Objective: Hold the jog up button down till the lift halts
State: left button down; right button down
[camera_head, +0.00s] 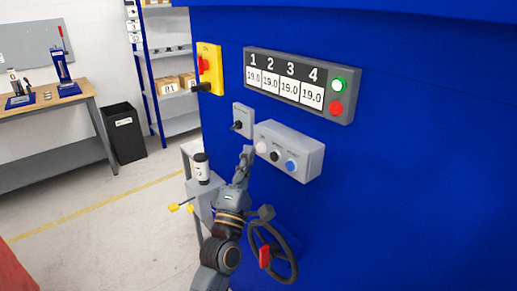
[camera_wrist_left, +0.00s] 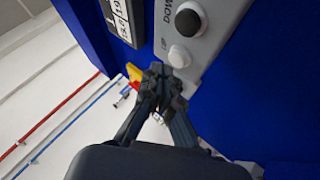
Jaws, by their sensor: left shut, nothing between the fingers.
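The grey jog box (camera_head: 302,152) on the blue machine front carries a white, a black and a blue button in a row. The white jog up button (camera_head: 261,147) is at its left end; in the left wrist view the white button (camera_wrist_left: 179,56) sits beside the label "UP", below the black down button (camera_wrist_left: 190,20). My left gripper (camera_head: 246,156) is shut and empty, its tips close to the white button. In the left wrist view the fingertips (camera_wrist_left: 161,82) are just below that button; I cannot tell whether they touch it. My right gripper is out of view.
A display panel (camera_head: 298,86) above reads 19.0 in every numbered window, with green and red buttons at its right. A selector switch box (camera_head: 242,121) is left of the jog box. A handwheel (camera_head: 273,252) stands below. A yellow switch (camera_head: 209,70) is at upper left.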

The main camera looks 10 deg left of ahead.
pick_arm(q)
jog(key=shift+w+d, duration=0.2)
jog(key=shift+w+d, duration=0.25)
jog(key=shift+w, duration=0.05)
dwell(2.3)
jog(key=shift+s+a, duration=0.1)
dwell(3.9)
jog(key=shift+s+a, duration=0.4)
jog(key=shift+s, duration=0.15)
jog(key=shift+s+a+p, duration=0.25)
jog(key=shift+s+a, duration=0.55)
jog(key=shift+s, duration=0.2)
jog(key=shift+s+a+p, duration=0.25)
jog(key=shift+s+a, duration=0.5)
jog(key=shift+s, duration=0.2)
